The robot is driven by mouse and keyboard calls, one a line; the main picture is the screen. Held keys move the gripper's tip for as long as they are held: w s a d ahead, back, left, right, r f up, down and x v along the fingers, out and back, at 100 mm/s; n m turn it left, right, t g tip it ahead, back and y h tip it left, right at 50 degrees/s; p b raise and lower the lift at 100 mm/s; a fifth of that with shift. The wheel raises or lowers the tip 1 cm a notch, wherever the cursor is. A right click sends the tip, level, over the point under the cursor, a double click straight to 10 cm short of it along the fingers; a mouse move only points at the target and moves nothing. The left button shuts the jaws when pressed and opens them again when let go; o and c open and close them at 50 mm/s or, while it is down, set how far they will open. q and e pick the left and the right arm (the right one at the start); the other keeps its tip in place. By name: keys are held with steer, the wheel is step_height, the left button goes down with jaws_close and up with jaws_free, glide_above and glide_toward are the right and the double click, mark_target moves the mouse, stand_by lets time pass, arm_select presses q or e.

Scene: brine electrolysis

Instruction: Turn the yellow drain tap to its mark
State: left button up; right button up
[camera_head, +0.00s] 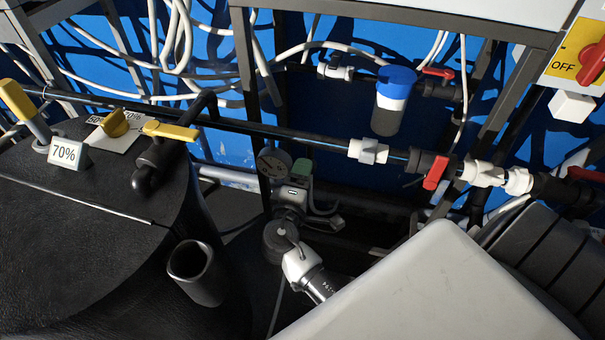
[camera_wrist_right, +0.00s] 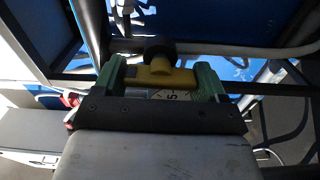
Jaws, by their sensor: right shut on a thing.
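My right gripper (camera_head: 290,172) is low in the middle of the head view, beside a round dial (camera_head: 273,162) with marks. One green finger shows there; the handle it holds is hidden. In the right wrist view, the gripper's two green fingers (camera_wrist_right: 159,80) are shut on a yellow tap handle (camera_wrist_right: 163,74), one on each side. The handle sits at a black round fitting (camera_wrist_right: 158,48). A pale dial with a "5" (camera_wrist_right: 173,96) lies partly hidden behind the handle. I cannot read where the handle stands on the dial. My left gripper is not in view.
A black tank (camera_head: 70,250) at left carries another yellow handle (camera_head: 170,131), a yellow knob (camera_head: 115,123) and a 70% label (camera_head: 66,153). A dark pipe with a red-handled valve (camera_head: 436,172) crosses behind. A blue-capped filter (camera_head: 395,90) and loose white hoses are further back.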

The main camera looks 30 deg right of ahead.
steer(key=shift+n, duration=0.3)
steer(key=o, duration=0.9)
steer(key=b+v, duration=0.1)
steer(key=v, duration=1)
steer(key=shift+w+f, duration=0.1)
